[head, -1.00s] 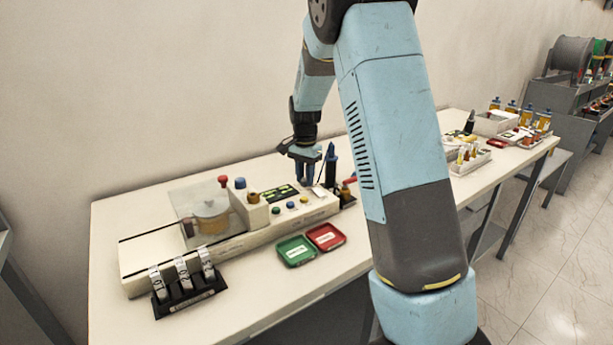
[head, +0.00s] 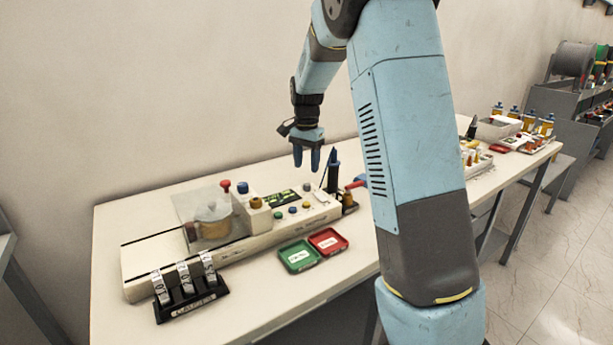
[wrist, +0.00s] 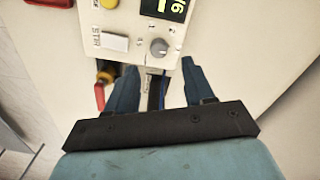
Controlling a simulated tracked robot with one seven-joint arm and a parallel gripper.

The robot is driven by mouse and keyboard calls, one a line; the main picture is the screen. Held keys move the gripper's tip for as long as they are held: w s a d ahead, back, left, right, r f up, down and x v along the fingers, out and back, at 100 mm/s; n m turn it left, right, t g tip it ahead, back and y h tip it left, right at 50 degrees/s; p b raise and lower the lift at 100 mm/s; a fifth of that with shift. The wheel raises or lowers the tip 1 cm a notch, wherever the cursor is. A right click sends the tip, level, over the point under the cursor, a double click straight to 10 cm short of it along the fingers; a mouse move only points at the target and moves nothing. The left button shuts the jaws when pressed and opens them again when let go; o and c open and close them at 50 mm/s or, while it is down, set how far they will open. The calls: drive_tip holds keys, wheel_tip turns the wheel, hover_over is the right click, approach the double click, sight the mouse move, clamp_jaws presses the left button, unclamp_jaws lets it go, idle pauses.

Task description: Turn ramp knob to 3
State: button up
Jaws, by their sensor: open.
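The ramp knob is probably the small grey round knob (wrist: 159,47) on the white panel in the wrist view. It sits beside a white rocker switch marked STIR (wrist: 114,41) and below a display (wrist: 165,8). A faint pointer mark shows on the knob, but its setting and scale are too small to read. My gripper (head: 306,168) hangs above the right end of the white machine (head: 262,238) in the head view. Its two blue fingers (wrist: 163,85) are apart and empty in the wrist view. The knob is ahead of the fingers, apart from them.
A red handle (wrist: 99,96) and a dark upright tool (head: 332,172) stand near the machine's right end. A green tray (head: 298,256) and a red tray (head: 328,241) lie in front. A black rack (head: 190,303) holds labelled tubes at the front left.

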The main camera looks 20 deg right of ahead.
sight(307, 184)
wheel_tip(307, 184, up, 7)
idle(0.3)
drive_tip(key=shift+r, duration=0.1)
drive_tip(key=s+d+r+n+t, duration=0.1)
drive_tip(key=s+r, duration=0.2)
drive_tip(key=s, duration=0.2)
drive_tip(key=s+r+n+t, duration=0.1)
drive_tip(key=s+r+n, duration=0.15)
drive_tip(key=s, duration=0.35)
drive_tip(key=s+n+t, duration=0.3)
drive_tip(key=s+n, duration=0.3)
drive_tip(key=s, duration=2)
drive_tip(key=shift+a+t, duration=0.25)
drive_tip(key=shift+t, duration=0.05)
